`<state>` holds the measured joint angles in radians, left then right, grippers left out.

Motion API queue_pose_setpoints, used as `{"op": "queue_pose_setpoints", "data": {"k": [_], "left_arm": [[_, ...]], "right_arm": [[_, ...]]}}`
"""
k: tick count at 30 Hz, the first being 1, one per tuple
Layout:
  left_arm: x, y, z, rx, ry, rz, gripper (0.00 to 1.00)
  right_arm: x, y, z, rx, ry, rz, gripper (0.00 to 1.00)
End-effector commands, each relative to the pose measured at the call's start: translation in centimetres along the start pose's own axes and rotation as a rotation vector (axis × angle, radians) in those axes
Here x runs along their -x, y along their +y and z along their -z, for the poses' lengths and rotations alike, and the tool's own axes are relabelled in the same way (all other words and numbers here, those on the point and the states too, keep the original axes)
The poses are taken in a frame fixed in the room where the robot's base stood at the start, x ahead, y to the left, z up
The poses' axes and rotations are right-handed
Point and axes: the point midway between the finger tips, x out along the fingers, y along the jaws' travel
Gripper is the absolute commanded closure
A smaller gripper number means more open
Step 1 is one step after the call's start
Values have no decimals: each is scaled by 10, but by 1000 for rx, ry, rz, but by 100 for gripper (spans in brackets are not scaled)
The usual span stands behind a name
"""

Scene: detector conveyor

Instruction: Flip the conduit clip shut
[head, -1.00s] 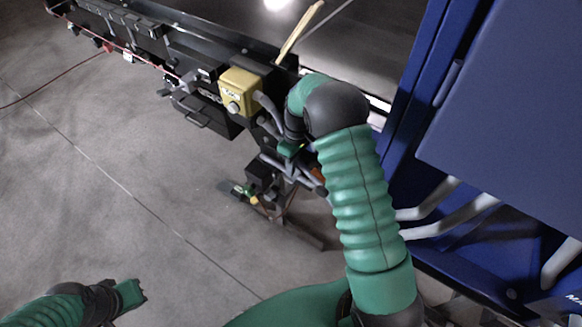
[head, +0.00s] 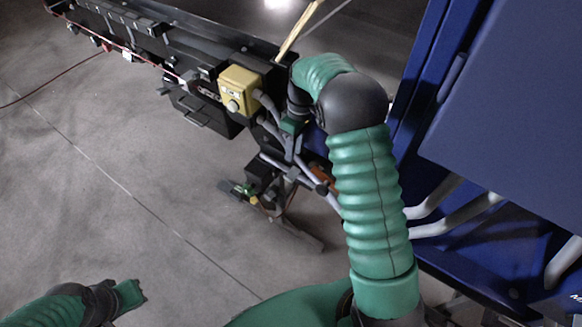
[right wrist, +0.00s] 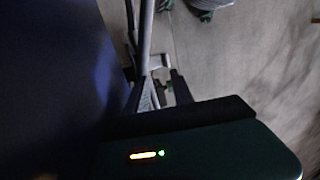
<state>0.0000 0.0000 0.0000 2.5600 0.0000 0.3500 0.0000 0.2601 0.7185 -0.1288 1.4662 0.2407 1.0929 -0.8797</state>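My right gripper (head: 291,140) hangs beside the grey conduits (head: 272,130) below the yellow box, and is small and dark in the head view. In the right wrist view its two dark fingers (right wrist: 158,92) stand apart, with a gap between them. A pale bracket-like piece (right wrist: 158,62) shows beyond the fingertips, beside a grey conduit (right wrist: 146,30). I cannot make out the conduit clip for certain; a dark fitting (head: 321,188) sits on the lower conduit. My left gripper (head: 130,294) is at the lower left, far from the conduits, its fingers unclear.
The yellow box (head: 239,90) is mounted on the black conveyor frame (head: 160,48). A large blue cabinet (head: 500,110) stands close on the right, with pale pipes (head: 450,221) below it. Bare concrete floor (head: 110,190) lies open at left.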

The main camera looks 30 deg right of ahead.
Motion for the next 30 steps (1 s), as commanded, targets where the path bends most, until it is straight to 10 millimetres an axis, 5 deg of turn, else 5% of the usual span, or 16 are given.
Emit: {"op": "queue_pose_setpoints", "data": {"k": [6, 12, 23, 30], "left_arm": [[-4, 0, -1, 0, 0, 0, 100], [-4, 0, -1, 0, 0, 0, 100], [-8, 0, -2, 0, 0, 0, 100], [-87, 0, -21, 0, -1, 0, 100]], "right_arm": [[60, 2, 1, -1, 3, -2, 71], [88, 2, 1, 0, 0, 1, 71], [88, 0, 1, 1, -4, -5, 71], [52, -47, 6, 6, -47, -227, 71]]}}
